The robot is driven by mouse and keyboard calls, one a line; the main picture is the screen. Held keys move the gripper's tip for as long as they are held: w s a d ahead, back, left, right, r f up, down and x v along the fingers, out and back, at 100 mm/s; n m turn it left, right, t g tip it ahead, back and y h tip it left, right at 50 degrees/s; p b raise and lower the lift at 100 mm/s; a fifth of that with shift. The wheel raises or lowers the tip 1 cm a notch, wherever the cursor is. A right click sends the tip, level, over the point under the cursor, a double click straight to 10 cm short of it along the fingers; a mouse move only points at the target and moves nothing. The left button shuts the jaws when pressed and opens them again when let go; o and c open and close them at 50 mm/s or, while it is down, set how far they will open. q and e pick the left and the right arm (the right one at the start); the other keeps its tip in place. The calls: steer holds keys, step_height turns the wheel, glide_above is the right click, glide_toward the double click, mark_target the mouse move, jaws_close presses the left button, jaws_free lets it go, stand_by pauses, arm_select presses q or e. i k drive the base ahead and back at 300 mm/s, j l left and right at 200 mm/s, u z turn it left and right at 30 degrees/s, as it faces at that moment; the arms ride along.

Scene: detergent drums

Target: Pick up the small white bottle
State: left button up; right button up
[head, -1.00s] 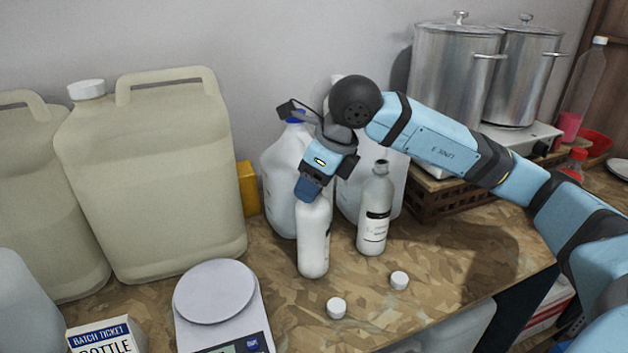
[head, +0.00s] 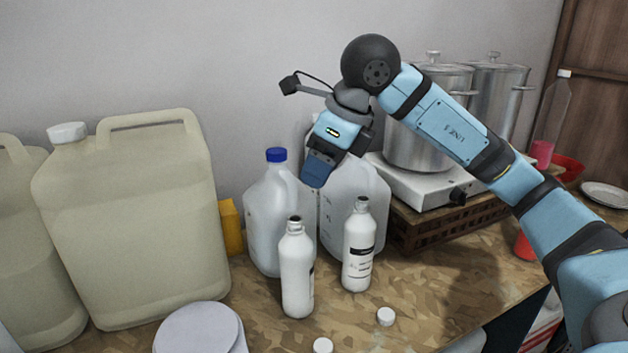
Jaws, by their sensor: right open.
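Two small white bottles without caps stand upright on the worktop in the head view. The left one (head: 297,272) is plain on the side I see and has a dark neck opening. The right one (head: 358,250) carries a dark band and printed text. My right gripper (head: 313,183) hangs above and behind the two bottles, in front of the large jugs. It points down, is open and holds nothing, apart from both bottles. My left gripper is not in view.
A jug with a blue cap (head: 270,222) and another large jug (head: 352,190) stand close behind the bottles. A beige drum (head: 130,225) and a round scale (head: 199,330) are left. Steel pots (head: 428,125) stand at right.

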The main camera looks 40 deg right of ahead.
mark_target(360, 226)
steer(key=k, duration=1)
